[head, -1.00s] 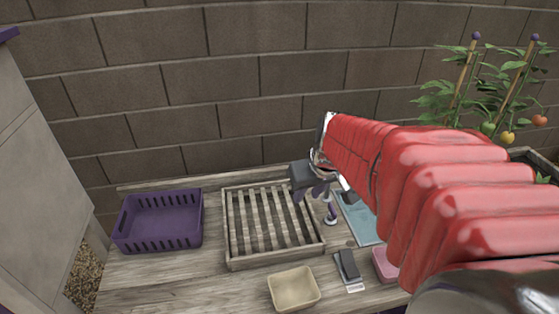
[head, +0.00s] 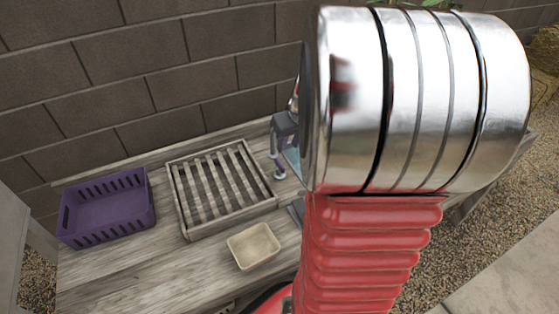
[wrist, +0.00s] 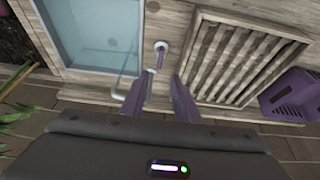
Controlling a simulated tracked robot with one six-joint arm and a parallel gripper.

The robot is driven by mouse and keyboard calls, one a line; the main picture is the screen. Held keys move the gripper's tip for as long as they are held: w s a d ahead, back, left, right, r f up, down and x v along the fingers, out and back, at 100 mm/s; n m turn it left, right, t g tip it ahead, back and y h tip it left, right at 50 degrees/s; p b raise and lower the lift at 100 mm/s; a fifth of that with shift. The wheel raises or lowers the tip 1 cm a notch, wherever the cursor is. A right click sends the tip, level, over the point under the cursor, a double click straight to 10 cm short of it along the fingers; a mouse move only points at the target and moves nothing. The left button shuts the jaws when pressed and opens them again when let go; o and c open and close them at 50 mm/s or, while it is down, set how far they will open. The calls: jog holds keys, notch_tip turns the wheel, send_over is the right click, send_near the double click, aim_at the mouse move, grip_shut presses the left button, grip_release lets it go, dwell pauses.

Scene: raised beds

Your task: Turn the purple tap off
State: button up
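The purple tap (wrist: 160,57) stands on the bench beside the basin, with a pale round base and a purple upper part. In the head view the tap (head: 279,171) is small and partly hidden by my gripper (head: 278,153). A curved metal spout (wrist: 121,92) shows by the basin edge in the wrist view. My gripper (wrist: 164,78) has two purple fingers, spread apart with a gap between them. The tap stands just beyond the fingertips, in line with the gap. I cannot tell whether the fingers touch it.
A light blue basin (wrist: 92,70) lies beside the tap. A slatted wooden tray (head: 180,212), a purple basket (head: 68,222) and a beige dish (head: 236,254) sit on the bench. A block wall (head: 150,70) stands behind. My arm hides the bench's right side.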

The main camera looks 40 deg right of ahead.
aim_at(280, 163)
jog(key=shift+x, duration=6.75)
jog(key=shift+w, duration=0.1)
jog(key=shift+c, duration=0.7)
grip_shut()
